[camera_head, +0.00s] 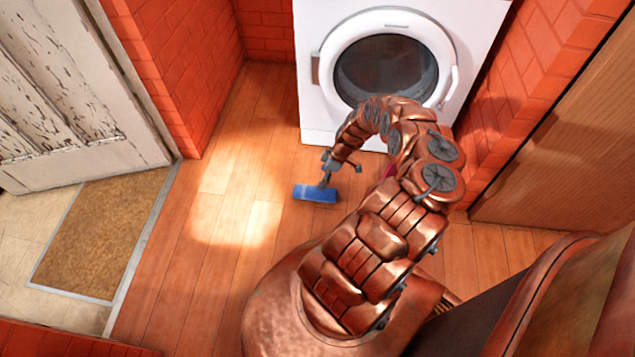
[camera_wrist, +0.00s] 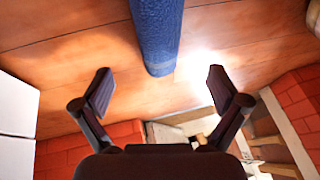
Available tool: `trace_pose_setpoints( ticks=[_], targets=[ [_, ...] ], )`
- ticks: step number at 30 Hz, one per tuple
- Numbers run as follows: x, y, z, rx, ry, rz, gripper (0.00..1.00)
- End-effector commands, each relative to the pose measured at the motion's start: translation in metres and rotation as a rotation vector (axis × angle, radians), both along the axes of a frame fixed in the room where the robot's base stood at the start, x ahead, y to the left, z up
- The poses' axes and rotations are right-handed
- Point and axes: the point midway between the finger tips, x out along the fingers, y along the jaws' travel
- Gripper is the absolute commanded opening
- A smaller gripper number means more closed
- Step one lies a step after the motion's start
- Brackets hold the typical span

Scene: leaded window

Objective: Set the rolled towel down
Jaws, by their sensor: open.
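The rolled towel is blue. In the head view the towel (camera_head: 315,194) shows against the wooden floor in front of the washing machine, just below and left of my gripper (camera_head: 327,176). In the wrist view the towel (camera_wrist: 158,32) runs down from the top edge, and its near end lies between the lines of my two fingers. My gripper (camera_wrist: 160,84) is open, with a gap on both sides of the towel and no finger touching it. The towel looks to be lying on the floor, but I cannot see its underside. Its far end is cut off in the wrist view.
A white washing machine (camera_head: 390,22) stands behind my gripper. Red brick walls (camera_head: 185,75) flank it. A brown doormat (camera_head: 100,238) lies at the left by a peeling white door (camera_head: 65,110). The sunlit floor (camera_head: 235,195) left of the towel is clear.

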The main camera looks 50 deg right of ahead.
Motion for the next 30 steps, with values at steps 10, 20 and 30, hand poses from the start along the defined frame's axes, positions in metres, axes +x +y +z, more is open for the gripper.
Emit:
trace_pose_setpoints(
  ticks=[10, 20, 30],
  targets=[
    [-0.008, -0.009, 0.024, -0.003, 0.021, 0.003, 0.97],
    [-0.041, -0.023, 0.066, -0.077, 0.262, -0.02, 0.97],
    [-0.056, -0.031, 0.153, -0.196, 0.475, -0.113, 0.97]
  ],
)
